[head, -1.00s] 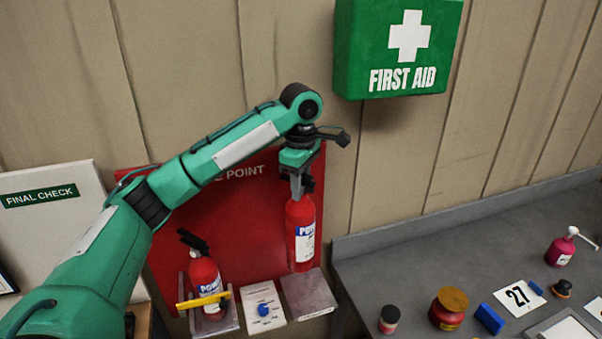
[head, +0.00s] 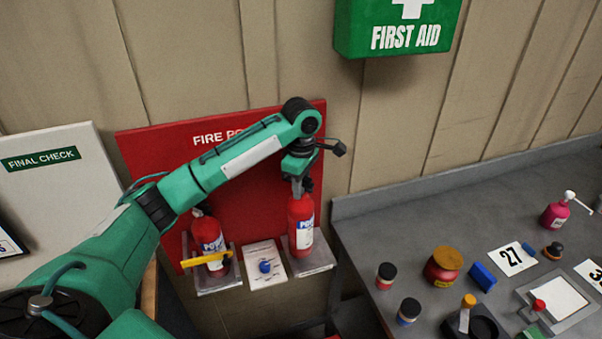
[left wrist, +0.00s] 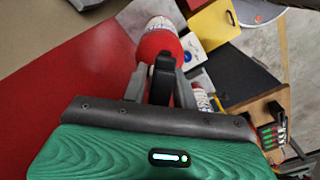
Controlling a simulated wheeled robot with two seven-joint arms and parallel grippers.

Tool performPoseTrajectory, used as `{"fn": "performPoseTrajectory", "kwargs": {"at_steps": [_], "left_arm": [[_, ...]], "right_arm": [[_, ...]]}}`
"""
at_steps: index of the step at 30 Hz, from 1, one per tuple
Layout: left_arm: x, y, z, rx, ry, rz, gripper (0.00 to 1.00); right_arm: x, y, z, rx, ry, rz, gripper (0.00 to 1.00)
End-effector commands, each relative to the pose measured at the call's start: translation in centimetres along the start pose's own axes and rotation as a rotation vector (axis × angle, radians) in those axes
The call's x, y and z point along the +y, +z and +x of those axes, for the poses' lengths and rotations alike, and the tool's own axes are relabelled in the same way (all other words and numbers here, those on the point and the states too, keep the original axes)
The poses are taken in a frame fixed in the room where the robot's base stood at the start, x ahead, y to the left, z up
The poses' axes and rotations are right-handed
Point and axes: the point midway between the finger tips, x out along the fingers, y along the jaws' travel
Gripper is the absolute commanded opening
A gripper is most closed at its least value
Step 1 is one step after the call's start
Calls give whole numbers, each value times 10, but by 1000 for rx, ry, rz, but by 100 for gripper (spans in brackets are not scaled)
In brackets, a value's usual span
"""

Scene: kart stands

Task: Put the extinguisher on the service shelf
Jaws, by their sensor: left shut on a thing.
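A red extinguisher with a white and blue label (head: 301,228) hangs upright in my left gripper (head: 299,186), which is shut on its top. Its base is at the right grey shelf (head: 318,263) below the red fire point board (head: 262,180); whether it touches the shelf is hard to tell. In the left wrist view, the extinguisher (left wrist: 158,45) shows beyond the fingers of my left gripper (left wrist: 163,78). A second red extinguisher (head: 208,236) stands in the left grey holder (head: 222,284) behind a yellow bar (head: 206,260). My right gripper is out of view.
A white panel with a blue knob (head: 265,267) sits between the holder and the shelf. A grey counter (head: 375,205) at the right bears jars, a 27 card (head: 514,258) and a pink bottle (head: 555,214). A green first aid box (head: 400,35) hangs above.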

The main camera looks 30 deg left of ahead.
Motion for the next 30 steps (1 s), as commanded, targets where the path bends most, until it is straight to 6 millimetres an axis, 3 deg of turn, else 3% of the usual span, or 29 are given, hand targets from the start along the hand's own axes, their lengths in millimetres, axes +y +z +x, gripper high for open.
{"fn": "performPoseTrajectory", "kwargs": {"at_steps": [6, 16, 17, 20, 30], "left_arm": [[1, 0, 15, -1, 4, -1, 0], [1, 0, 17, -1, 4, -1, 0], [0, 0, 20, 0, 1, -1, 30], [0, 0, 20, 0, 1, 0, 50], [0, 0, 19, 0, 2, 0, 50]], "right_arm": [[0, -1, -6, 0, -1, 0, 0], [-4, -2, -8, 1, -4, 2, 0], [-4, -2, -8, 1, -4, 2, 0], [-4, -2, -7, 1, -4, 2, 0], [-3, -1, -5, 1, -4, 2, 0]]}}
